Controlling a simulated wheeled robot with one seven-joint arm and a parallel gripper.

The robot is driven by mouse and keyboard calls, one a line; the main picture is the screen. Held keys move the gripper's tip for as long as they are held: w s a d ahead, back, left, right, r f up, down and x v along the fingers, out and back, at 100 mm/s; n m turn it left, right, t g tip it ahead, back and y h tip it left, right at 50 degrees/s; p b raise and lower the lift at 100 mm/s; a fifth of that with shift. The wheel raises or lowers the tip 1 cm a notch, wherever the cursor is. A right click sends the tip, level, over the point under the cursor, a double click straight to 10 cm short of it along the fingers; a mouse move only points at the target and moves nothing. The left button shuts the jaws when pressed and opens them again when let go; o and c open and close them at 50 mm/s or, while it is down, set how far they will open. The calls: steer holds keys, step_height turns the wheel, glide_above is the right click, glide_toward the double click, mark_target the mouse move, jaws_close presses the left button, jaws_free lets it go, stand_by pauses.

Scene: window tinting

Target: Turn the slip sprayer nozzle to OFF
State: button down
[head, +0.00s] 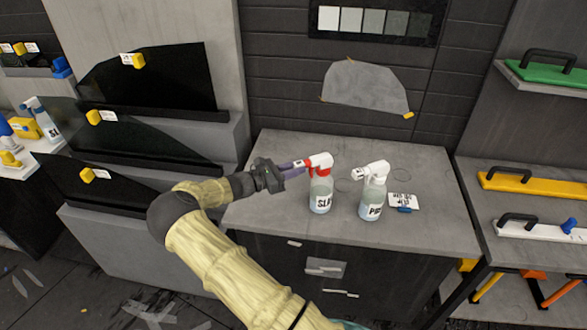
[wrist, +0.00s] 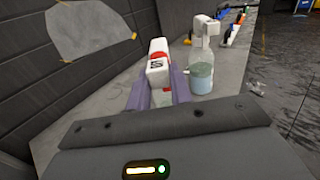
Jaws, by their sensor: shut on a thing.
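The slip sprayer (head: 321,193) stands upright on the grey cabinet top, with a clear bottle, a label partly reading "SL", and a white and red spray head. My gripper (head: 298,168) reaches it from the left, and its purple fingers are shut on the nozzle end of the head. In the wrist view the white nozzle (wrist: 158,68), with a dark mark on its face, sits between the two fingers (wrist: 160,92). The mark is too small to read as ON or OFF. The bottle below is mostly hidden in the wrist view.
A second sprayer (head: 373,195) with a white head stands close to the right; it also shows in the wrist view (wrist: 203,62). A label card with a blue piece (head: 403,203) lies beside it. The cabinet top (head: 265,215) is otherwise mostly clear. Dark window panes (head: 150,85) stand at left.

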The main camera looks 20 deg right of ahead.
steer(key=shift+f, duration=0.1)
steer(key=c, duration=1.2)
jaws_free()
steer(key=shift+c, duration=0.2)
steer(key=a+b, duration=0.5)
steer(key=a, duration=1.2)
steer(key=shift+a, duration=0.2)
steer(key=shift+s, duration=0.1)
